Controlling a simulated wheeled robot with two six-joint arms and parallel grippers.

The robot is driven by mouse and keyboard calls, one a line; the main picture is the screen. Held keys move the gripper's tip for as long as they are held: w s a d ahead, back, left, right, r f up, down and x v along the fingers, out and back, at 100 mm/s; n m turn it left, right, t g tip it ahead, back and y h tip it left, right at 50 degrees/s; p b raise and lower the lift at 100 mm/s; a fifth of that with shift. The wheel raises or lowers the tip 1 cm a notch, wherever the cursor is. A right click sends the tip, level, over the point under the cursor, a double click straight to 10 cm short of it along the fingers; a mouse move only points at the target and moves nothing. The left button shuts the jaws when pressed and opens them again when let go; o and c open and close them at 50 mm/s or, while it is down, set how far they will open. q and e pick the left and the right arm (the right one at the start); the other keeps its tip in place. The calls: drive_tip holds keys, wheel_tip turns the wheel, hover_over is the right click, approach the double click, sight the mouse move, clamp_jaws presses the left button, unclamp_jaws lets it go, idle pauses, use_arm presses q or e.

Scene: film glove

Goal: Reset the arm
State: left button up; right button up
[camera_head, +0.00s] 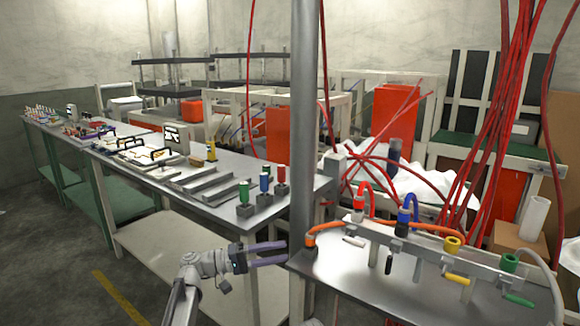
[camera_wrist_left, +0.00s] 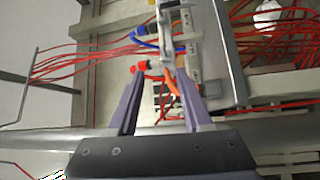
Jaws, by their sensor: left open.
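My left gripper (camera_head: 286,251) comes in from the lower left in the head view, with its purple fingers pointing right. It is open and empty, in front of the long bench and left of the grey pole. In the left wrist view the two fingers of my left gripper (camera_wrist_left: 160,80) stand apart. An orange hose (camera_wrist_left: 172,85) and a red-tipped connector (camera_wrist_left: 142,66) show beyond and between them, and no contact is visible. My right gripper is not in view.
A vertical grey pole (camera_head: 304,130) stands close to my left gripper. To its right, a metal table (camera_head: 345,285) bears a rail (camera_head: 425,252) with coloured hoses and connectors. A long bench (camera_head: 305,181) with blocks and trays runs to the back left. The floor (camera_head: 60,260) at left is clear.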

use_arm(q)
drive_tip(key=s+f+g+y, duration=0.1)
drive_tip(key=s+f+y, duration=0.35)
drive_tip(key=f, duration=0.35)
drive_tip(key=s+f+y, duration=0.4)
drive_tip(key=s+f, duration=0.1)
drive_tip(key=f, duration=0.3)
drive_tip(key=s+a+f+y, duration=0.8)
drive_tip(key=s+a+y, duration=0.25)
drive_tip(key=a, duration=0.25)
drive_tip(key=s+d+r+m+p, duration=0.1)
drive_tip(key=d+r+p, duration=0.2)
drive_tip(key=r+p, duration=0.4)
drive_tip(key=s+d+r+m+g+p, duration=0.1)
drive_tip(key=d+r+p, duration=0.3)
drive_tip(key=r+p, duration=0.4)
drive_tip(key=s+d+r+m+y+p, duration=0.1)
drive_tip(key=s+d+r+m+p, duration=0.1)
drive_tip(key=d+r+p, duration=0.2)
wheel_tip(320, 180, up, 3)
drive_tip(key=p, duration=0.3)
drive_tip(key=shift+s+d+r+g, duration=0.15)
drive_tip(key=shift+s+r+g, duration=0.1)
drive_tip(key=shift+g, duration=0.15)
drive_tip(key=shift+f, duration=0.1)
